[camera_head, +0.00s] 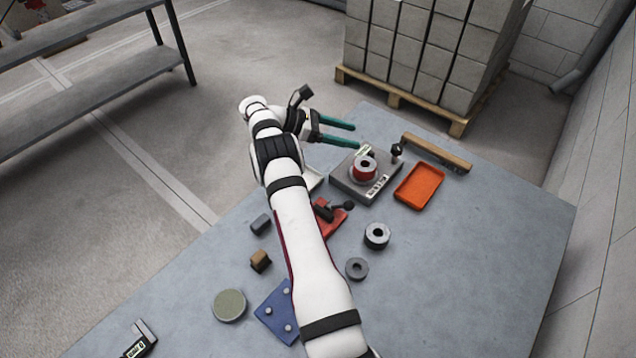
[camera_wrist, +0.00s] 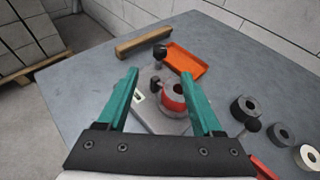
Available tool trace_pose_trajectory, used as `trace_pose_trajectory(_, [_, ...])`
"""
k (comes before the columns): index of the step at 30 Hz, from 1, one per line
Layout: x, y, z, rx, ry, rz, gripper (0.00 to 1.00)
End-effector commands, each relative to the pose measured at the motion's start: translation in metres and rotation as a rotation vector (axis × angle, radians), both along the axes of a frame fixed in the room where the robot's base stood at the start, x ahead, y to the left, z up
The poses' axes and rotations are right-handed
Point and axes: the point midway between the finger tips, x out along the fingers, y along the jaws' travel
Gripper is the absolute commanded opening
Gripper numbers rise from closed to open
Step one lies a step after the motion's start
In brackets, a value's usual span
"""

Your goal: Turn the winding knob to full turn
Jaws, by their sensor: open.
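A grey block-shaped device (camera_head: 345,180) stands on the table with a red ring-shaped part (camera_head: 365,173) on top; the ring also shows in the wrist view (camera_wrist: 173,97). A black knob (camera_head: 397,150) on a short stem stands at the device's right corner; a black knob also shows in the wrist view (camera_wrist: 160,51). I cannot tell for certain that this is the winding knob. My gripper (camera_head: 355,135) has two teal fingers, spread apart with nothing between them. It is above the device's far-left side, apart from it. In the wrist view my gripper (camera_wrist: 158,74) frames the device, partly hiding it.
An orange tray (camera_head: 419,186) and a wooden bar (camera_head: 436,152) lie right of the device. A red tool (camera_head: 330,222) with a black ball handle, grey rings (camera_head: 377,236) and a blue plate (camera_head: 274,312) lie nearer. The table's right side is clear. Stacked blocks (camera_head: 430,50) stand on a pallet beyond.

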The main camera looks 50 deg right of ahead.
Motion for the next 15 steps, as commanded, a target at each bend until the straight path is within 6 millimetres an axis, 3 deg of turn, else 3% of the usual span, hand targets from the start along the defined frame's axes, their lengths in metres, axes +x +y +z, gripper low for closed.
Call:
trace_pose_trajectory(12, [-0.082,-0.078,-0.043,0.008,-0.009,-0.011,0.67])
trace_pose_trajectory(15, [-0.092,-0.088,-0.046,0.005,-0.005,0.030,0.67])
